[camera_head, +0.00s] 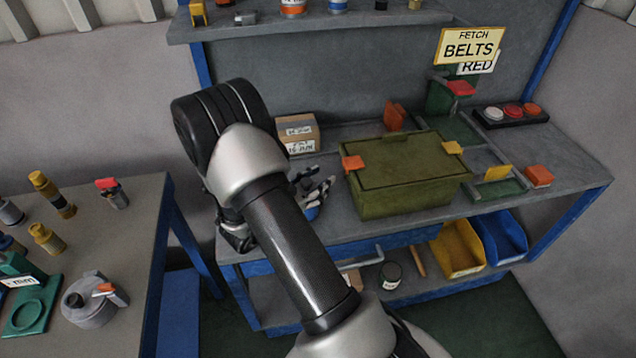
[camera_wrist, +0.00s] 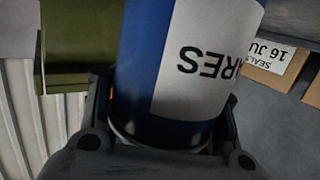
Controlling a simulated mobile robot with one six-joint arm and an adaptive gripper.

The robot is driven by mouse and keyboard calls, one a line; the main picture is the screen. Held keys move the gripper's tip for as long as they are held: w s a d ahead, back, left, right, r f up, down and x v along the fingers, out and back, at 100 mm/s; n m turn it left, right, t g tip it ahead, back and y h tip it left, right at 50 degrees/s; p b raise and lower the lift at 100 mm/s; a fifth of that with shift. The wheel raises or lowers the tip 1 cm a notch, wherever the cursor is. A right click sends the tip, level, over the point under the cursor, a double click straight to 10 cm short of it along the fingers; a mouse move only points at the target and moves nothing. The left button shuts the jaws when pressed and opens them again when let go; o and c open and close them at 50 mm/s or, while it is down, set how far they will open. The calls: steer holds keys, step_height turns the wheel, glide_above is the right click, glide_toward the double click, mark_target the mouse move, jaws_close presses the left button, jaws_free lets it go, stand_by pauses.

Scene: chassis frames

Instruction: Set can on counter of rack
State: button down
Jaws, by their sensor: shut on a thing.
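A blue and white can (camera_wrist: 215,45) with dark lettering fills the middle of the wrist view. My gripper (camera_wrist: 167,115) is shut on it, with a finger on each side. In the head view my gripper (camera_head: 314,190) is over the front left of the rack's grey counter (camera_head: 347,222), partly behind my arm. Only a small bit of blue shows there, and the can's base is hidden, so I cannot tell whether it touches the counter. The blue-framed rack (camera_head: 268,294) also has an upper shelf (camera_head: 330,22).
An olive box (camera_head: 405,182) stands right of my gripper, and a cardboard box (camera_head: 298,132) behind it. Yellow (camera_head: 456,250) and blue bins sit below. A second table (camera_head: 135,228) with several parts stands at left.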

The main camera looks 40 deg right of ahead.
steer(key=shift+f, duration=0.15)
steer(key=c, duration=0.7)
jaws_free()
